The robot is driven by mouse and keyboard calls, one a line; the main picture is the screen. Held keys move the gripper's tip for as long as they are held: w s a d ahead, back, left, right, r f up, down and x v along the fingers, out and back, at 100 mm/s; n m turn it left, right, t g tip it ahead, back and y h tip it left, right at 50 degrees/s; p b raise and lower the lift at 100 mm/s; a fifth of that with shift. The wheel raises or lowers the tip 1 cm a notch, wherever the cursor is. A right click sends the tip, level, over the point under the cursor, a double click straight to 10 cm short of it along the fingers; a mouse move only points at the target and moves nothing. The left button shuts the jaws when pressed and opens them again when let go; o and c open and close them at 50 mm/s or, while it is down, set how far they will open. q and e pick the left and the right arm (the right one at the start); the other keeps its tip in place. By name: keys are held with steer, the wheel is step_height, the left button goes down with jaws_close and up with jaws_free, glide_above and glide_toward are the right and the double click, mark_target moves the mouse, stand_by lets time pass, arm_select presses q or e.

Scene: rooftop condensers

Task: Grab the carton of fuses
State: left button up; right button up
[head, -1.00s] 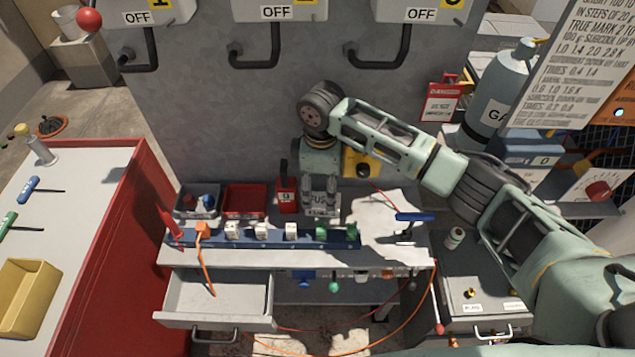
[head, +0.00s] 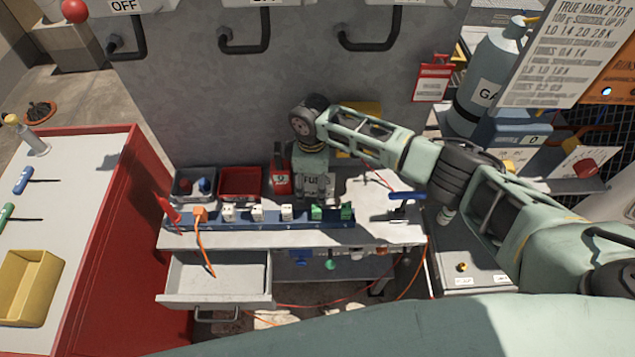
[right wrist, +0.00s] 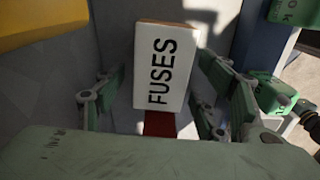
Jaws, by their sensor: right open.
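The carton of fuses (right wrist: 165,70) is a white box with black lettering "FUSES", standing between my right gripper's fingers in the right wrist view. In the head view only part of the carton's label (head: 310,180) shows, at the back of the bench; the gripper hides much of the rest. My right gripper (head: 315,188) is open over it, one finger on each side. In the right wrist view a gap shows beside the carton's left face; contact on the right cannot be told. My left gripper is out of view.
A red padlock-like item (head: 280,180) and a red bin (head: 240,183) stand left of the carton. A blue-handled tool (head: 405,196) is to the right. An open drawer (head: 215,290) juts out below.

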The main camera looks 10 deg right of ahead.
steer(key=c, duration=1.3)
steer(key=shift+r, duration=0.1)
